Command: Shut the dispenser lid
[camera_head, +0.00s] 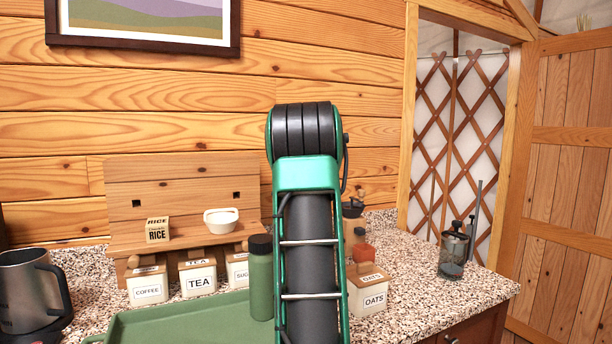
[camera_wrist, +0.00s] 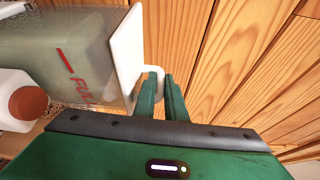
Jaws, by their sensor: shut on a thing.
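The dispenser (camera_wrist: 85,50) shows in the wrist view at the upper left as a translucent grey-green container with red "FULL" lettering and a red mark. Its white lid (camera_wrist: 125,48) stands at the container's right end in that view; I cannot tell whether a gap is left between them. My gripper (camera_wrist: 163,80), with green fingers, is shut on the white tab (camera_wrist: 155,72) at the lid's edge. In the head view my arm fills the middle, and the dispenser and my gripper are not visible there.
Jars (camera_head: 198,277) labelled coffee, tea and sugar, a green bottle (camera_head: 261,278) and a green tray (camera_head: 180,325) stand left of my arm. An oats jar (camera_head: 369,296) and a French press (camera_head: 453,252) stand right. The right counter is partly clear.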

